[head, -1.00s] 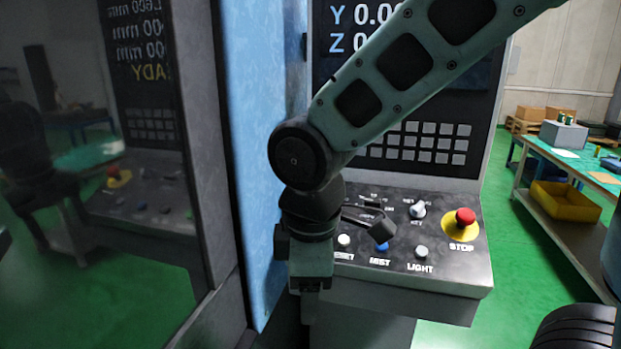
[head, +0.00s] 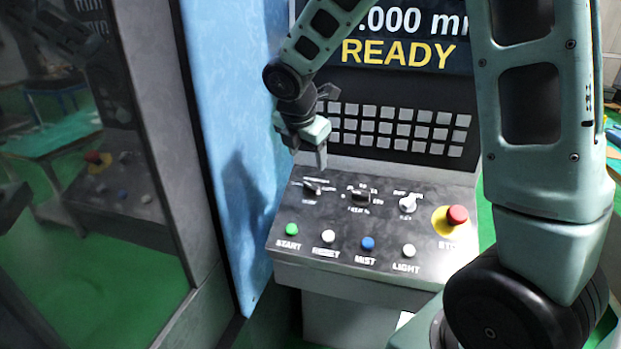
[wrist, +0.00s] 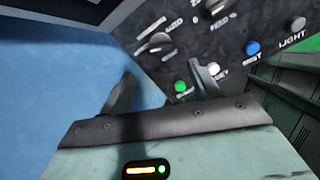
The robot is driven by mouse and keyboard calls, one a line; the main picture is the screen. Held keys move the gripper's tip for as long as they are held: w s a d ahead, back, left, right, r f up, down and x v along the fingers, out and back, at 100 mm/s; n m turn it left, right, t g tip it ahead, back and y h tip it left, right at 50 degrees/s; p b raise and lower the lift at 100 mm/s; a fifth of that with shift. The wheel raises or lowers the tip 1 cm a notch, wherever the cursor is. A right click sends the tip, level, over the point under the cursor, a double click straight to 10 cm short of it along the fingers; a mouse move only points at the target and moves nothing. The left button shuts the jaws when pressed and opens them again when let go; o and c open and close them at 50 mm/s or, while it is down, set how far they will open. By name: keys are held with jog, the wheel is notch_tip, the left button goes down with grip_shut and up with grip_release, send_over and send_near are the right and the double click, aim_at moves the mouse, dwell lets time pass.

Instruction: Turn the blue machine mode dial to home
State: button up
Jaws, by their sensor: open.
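The mode dial (head: 311,187) is likely the leftmost dark knob on the sloped control panel (head: 279,249) of the blue machine (head: 228,130). Its small labels are too blurred to read, so I cannot tell its setting. The same knob shows in the wrist view (wrist: 160,42), beyond the fingers. My gripper (head: 317,157) hangs above the panel's back edge, just above and behind this knob, apart from it. In the wrist view my gripper (wrist: 163,86) is open, with nothing between its fingers; the left finger is in front of the blue wall.
A FEED % dial (head: 360,196), a pale switch (head: 408,205) and a red stop button (head: 457,215) stand to the right. The START button (head: 292,230) and several others line the front. A keypad (head: 400,127) and a READY screen (head: 400,50) rise behind.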

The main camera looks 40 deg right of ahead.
aim_at(312, 184)
jog(key=x, duration=1.1)
jog(key=shift+p, duration=0.35)
jog(key=c, duration=1)
